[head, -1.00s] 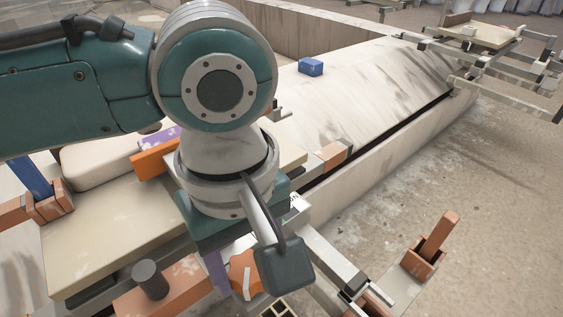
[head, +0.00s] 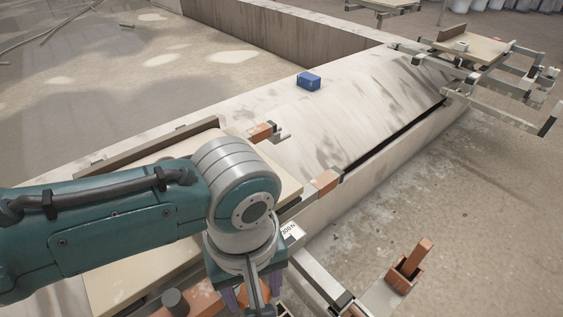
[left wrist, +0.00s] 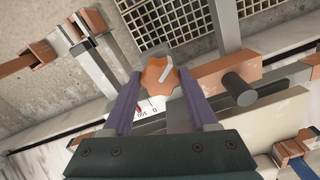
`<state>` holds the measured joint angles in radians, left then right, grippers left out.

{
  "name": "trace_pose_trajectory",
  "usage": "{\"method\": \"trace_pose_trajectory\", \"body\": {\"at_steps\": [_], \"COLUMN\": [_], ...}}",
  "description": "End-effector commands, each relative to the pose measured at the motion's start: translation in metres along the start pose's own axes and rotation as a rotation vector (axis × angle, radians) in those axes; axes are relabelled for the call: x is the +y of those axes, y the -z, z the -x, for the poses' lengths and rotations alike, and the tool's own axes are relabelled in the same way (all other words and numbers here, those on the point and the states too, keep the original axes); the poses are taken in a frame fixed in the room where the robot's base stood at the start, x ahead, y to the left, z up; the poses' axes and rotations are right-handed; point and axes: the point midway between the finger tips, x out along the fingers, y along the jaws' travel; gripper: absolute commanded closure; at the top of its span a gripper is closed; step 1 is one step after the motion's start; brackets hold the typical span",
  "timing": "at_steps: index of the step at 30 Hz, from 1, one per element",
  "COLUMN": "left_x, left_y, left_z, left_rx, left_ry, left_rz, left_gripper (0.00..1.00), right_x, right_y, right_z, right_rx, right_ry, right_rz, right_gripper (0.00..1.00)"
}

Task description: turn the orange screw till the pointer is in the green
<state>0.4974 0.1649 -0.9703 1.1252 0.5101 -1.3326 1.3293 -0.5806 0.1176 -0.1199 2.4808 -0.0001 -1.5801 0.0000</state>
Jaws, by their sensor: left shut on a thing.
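The orange screw (left wrist: 160,76) has a lobed head with a white stripe and sits between the purple fingertips of my left gripper (left wrist: 159,80) in the left wrist view. The gripper is shut on it. In the head view my left gripper (head: 252,294) is low in the picture, and my wrist hides most of the screw. A white scale (left wrist: 150,107) with dark lettering and a small red mark lies just behind the screw, partly covered by a finger. I cannot make out the pointer or a green zone. My right gripper is in neither view.
An orange bar with a dark round knob (left wrist: 241,88) stands close to the right finger. A metal grating (left wrist: 165,22) lies beyond the screw. In the head view a blue block (head: 308,81) rests on the pale sloping slab (head: 350,100). An orange upright holder (head: 406,268) stands at the right.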

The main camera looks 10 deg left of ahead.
Motion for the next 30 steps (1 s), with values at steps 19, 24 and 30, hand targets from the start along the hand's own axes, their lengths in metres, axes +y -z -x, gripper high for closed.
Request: {"method": "trace_pose_trajectory", "body": {"at_steps": [19, 24, 30], "left_x": [0.002, 0.001, 0.001], "left_y": [-0.001, -0.001, -0.001], "left_z": [0.001, 0.001, 0.000], "left_rx": [-0.004, -0.003, -0.002], "left_ry": [-0.003, -0.002, -0.003], "left_rz": [-0.469, -0.530, -0.563], "left_gripper": [0.97, 0.97, 0.97], "right_x": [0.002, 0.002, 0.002], "right_y": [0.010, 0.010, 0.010], "right_z": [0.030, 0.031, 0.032], "right_rx": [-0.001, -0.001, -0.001], "right_ry": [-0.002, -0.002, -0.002], "right_rz": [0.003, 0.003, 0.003], "right_gripper": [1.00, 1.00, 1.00]}}
